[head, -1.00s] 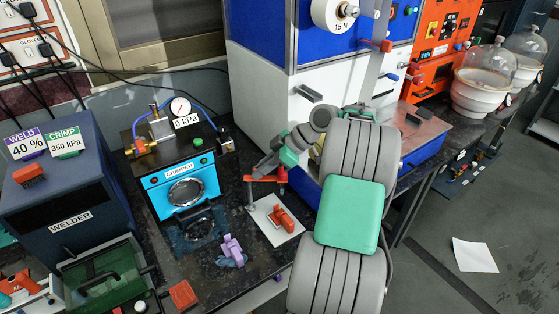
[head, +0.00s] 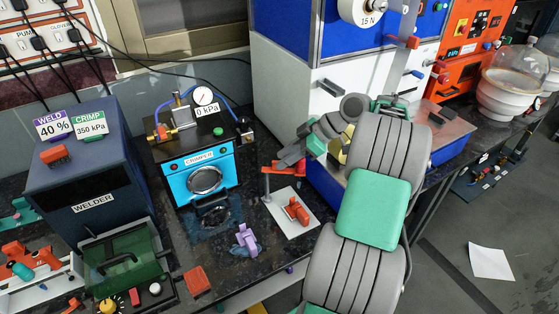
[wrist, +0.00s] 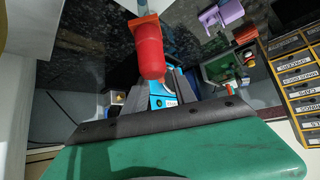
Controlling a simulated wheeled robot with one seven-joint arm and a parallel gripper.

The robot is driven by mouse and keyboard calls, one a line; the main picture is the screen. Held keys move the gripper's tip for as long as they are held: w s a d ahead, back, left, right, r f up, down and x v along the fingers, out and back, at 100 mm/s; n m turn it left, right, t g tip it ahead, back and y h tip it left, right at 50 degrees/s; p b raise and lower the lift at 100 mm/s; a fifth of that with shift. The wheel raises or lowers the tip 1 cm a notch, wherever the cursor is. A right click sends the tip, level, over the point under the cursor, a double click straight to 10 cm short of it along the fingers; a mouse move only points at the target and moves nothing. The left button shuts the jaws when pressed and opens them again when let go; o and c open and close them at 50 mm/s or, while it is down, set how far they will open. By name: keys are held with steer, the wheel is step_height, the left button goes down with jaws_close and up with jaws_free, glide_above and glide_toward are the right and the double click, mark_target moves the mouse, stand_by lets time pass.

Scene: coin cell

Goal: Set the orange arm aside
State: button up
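The orange arm (head: 278,169) is a short bar on an upright post, above a white plate (head: 278,222) on the dark bench. A smaller orange piece (head: 297,211) sits on that plate. My gripper (head: 286,160) is just above and behind the bar in the head view; whether they touch cannot be told. In the wrist view, a red cylinder (wrist: 151,58) under an orange bracket (wrist: 143,24) hangs close before my gripper (wrist: 158,92). The fingers show a gap with the blue crimper behind it, and nothing is seen clamped there.
The blue crimper (head: 198,175) and the dark welder (head: 90,175) stand to the left. A purple clip-like piece (head: 246,240) lies before the plate. A tall white and blue machine (head: 285,95) stands behind. A red-orange block (head: 197,281) lies at the front.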

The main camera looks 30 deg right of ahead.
mark_target(295, 170)
steer(key=p+v, duration=0.2)
steer(key=v, duration=0.2)
steer(key=shift+r, duration=0.35)
steer(key=shift+s+d+r+p, duration=0.15)
steer(key=shift+d+r+p, duration=0.05)
steer(key=shift+p, duration=0.45)
steer(key=shift+s+d, duration=0.1)
steer(key=shift+f, duration=0.1)
